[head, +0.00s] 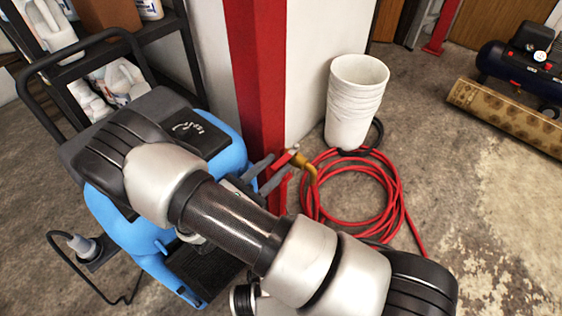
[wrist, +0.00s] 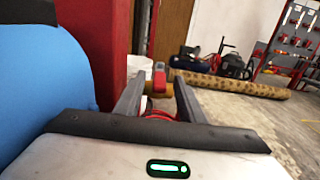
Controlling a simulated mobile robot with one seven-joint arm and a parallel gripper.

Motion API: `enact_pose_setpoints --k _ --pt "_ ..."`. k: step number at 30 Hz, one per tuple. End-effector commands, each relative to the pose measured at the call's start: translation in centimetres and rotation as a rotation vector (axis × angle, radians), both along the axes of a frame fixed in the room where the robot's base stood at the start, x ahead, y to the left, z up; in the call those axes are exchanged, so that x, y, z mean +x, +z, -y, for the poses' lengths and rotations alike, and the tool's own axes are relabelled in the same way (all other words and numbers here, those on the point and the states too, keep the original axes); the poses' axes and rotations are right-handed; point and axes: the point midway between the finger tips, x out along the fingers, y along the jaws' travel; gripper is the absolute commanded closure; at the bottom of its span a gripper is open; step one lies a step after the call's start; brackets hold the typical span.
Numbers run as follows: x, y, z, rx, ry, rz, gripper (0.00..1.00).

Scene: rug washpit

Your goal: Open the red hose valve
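The hose valve is a brass tap (head: 303,163) low beside the red post, at the head of the coiled red hose. Its red handle (head: 287,154) is small and partly hidden by my fingers in the head view. In the wrist view the red handle (wrist: 159,80) shows between my fingertips, with a grey end on top. My gripper (head: 277,166) is open and empty, its two dark fingers pointing at the valve. In the wrist view the gripper (wrist: 158,84) has a clear gap around the handle. I cannot tell whether a finger touches it.
The red post (head: 257,90) stands close behind the gripper. A blue machine (head: 120,225) sits under and left of my arm. The red hose (head: 350,205) lies coiled by white stacked buckets (head: 354,105). A rolled rug (head: 510,118) lies at right; the right floor is open.

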Motion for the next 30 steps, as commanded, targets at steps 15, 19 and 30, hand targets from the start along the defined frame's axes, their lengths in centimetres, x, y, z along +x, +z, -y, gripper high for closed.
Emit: enact_pose_setpoints --k 15,19,30 --pt "2.3 0.0 2.3 0.001 0.000 -0.001 0.64" --pt "2.3 0.0 2.3 0.001 0.000 -0.001 0.72" --pt "2.3 0.0 2.3 0.001 0.000 -0.001 1.00"
